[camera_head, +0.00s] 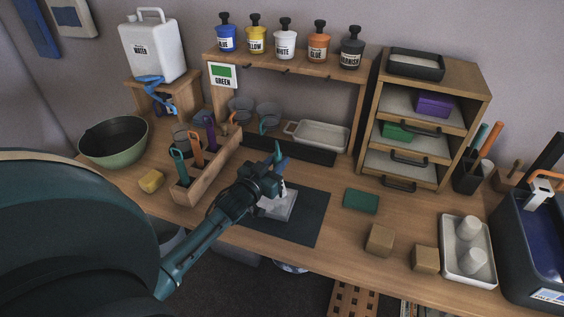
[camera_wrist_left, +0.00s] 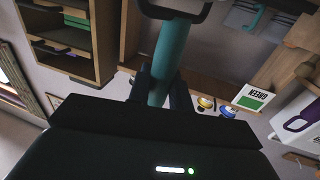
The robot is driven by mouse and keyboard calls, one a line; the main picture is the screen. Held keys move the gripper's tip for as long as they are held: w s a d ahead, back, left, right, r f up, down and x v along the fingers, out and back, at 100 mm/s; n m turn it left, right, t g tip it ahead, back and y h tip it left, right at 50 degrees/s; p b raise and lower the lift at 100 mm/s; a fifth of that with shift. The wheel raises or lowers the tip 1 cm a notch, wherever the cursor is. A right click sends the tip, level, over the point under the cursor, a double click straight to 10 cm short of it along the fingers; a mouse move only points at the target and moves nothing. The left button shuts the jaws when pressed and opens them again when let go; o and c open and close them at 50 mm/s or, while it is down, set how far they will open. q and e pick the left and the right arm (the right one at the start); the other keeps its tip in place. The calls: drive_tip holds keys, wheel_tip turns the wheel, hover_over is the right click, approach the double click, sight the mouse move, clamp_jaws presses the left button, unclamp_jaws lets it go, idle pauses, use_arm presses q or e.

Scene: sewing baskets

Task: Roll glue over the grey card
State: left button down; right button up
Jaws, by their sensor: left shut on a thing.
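A pale grey card (camera_head: 279,207) lies on a dark mat (camera_head: 301,226) at the middle of the bench, partly hidden by my left gripper. My left gripper (camera_head: 268,172) is above the card's upper left part, shut on a teal handle (camera_head: 281,152). In the left wrist view the teal handle (camera_wrist_left: 168,55) runs up between the fingers (camera_wrist_left: 163,88) to a dark frame (camera_wrist_left: 175,12), which looks like a roller's. The roller's head is not clear, and I cannot tell whether it touches the card. My right gripper is not in view.
A wooden tool holder (camera_head: 207,172) with several upright handles stands left of the mat. A white tray (camera_head: 321,135) lies behind it.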

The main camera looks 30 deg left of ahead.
use_arm(q)
drive_tip(key=shift+a, duration=0.1)
drive_tip(key=shift+a, duration=0.15)
drive_tip(key=shift+s+a, duration=0.25)
drive_tip(key=shift+a, duration=0.45)
drive_tip(key=shift+s+a, duration=0.25)
drive_tip(key=shift+a, duration=0.75)
